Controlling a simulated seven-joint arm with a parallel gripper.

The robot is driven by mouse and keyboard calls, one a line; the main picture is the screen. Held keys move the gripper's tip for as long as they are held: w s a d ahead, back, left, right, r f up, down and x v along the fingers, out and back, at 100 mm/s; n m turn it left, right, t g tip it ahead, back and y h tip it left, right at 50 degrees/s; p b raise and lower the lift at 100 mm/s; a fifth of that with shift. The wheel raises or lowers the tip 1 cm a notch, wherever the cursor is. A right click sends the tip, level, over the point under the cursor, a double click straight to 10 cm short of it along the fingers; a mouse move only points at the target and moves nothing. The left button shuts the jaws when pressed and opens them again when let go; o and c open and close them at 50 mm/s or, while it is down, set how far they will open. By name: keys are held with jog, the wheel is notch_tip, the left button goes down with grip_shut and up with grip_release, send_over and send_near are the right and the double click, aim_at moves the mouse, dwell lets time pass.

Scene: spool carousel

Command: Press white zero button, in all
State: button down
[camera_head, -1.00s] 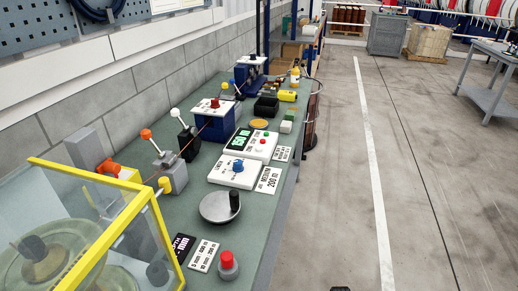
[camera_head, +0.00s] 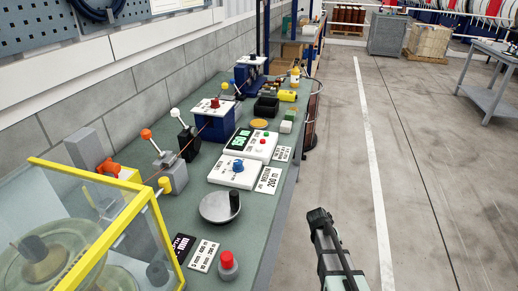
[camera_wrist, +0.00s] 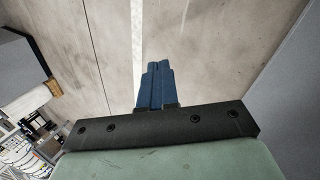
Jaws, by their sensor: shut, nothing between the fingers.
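A white counter box (camera_head: 236,153) stands on the green bench, with a dark display (camera_head: 241,140) showing green digits. A white button on this white box is too small to make out for certain. My gripper (camera_wrist: 158,66) shows in the wrist view with its blue fingers shut together and empty, over the concrete floor. In the head view my arm (camera_head: 334,250) is right of the bench, apart from the box and nearer the camera.
A white box with a blue knob (camera_head: 238,166) and a round plate with a black handle (camera_head: 214,208) stand nearer on the bench. A red mushroom button (camera_head: 227,258) and a yellow-framed guard (camera_head: 104,228) are at the front.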

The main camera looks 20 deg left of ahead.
jog(key=w+a+r+t, duration=0.2)
jog(key=w+a+r, duration=0.25)
jog(key=r, duration=0.45)
jog(key=w+a+r+t+h, duration=0.1)
jog(key=w+a+r, duration=0.4)
jog(key=r, duration=0.4)
jog(key=w+a+r+t, duration=0.2)
jog(key=w+a+r, duration=0.3)
jog(key=r, duration=0.4)
jog(key=shift+n+t+y, duration=0.5)
jog(key=shift+t, duration=0.2)
jog(key=a+r, duration=0.2)
jog(key=w+a+r, duration=0.1)
jog(key=a+r, duration=0.4)
jog(key=r, duration=0.1)
jog(key=shift+w+a+r, duration=0.2)
jog(key=shift+w+a, duration=0.1)
notch_tip(320, 180, up, 11)
jog(key=n+t+y, duration=0.1)
jog(key=t+y, duration=0.1)
send_over(257, 149)
jog(key=shift+s+r, duration=0.1)
jog(key=shift+r, duration=0.05)
jog(key=shift+f, duration=4.45)
